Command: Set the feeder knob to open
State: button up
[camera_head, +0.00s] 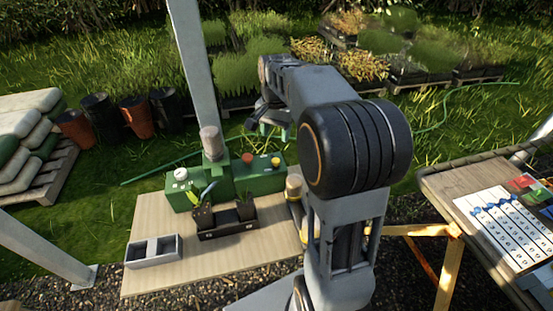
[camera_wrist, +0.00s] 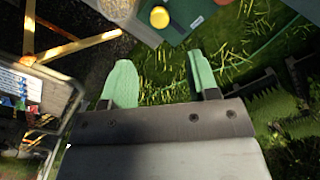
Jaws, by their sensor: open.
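The green feeder machine (camera_head: 228,182) stands on the wooden table, with a clear hopper-like cylinder (camera_head: 210,142) on top. It carries a white round part (camera_head: 180,174) at the left, a red-orange knob (camera_head: 249,158) and a yellow knob (camera_head: 275,162) at the right. I cannot tell which is the feeder knob or how it is set. In the wrist view the yellow knob (camera_wrist: 159,17) is beyond my fingertips, near the top edge. My gripper (camera_wrist: 161,78) has green fingers spread apart with nothing between them. It is partly hidden by my arm in the head view (camera_head: 270,128).
A black tray with dark pots (camera_head: 228,228) stands before the machine. A grey two-compartment bin (camera_head: 153,251) is at the table's front left. A jar (camera_head: 294,186) stands right of the machine. A grey post (camera_head: 193,60) rises behind. A second table (camera_head: 455,185) is at right.

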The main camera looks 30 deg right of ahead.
aim_at(276, 160)
notch_tip(276, 160, down, 11)
jog(key=shift+r, duration=0.2)
dwell(0.4)
grip_shut()
dwell(0.3)
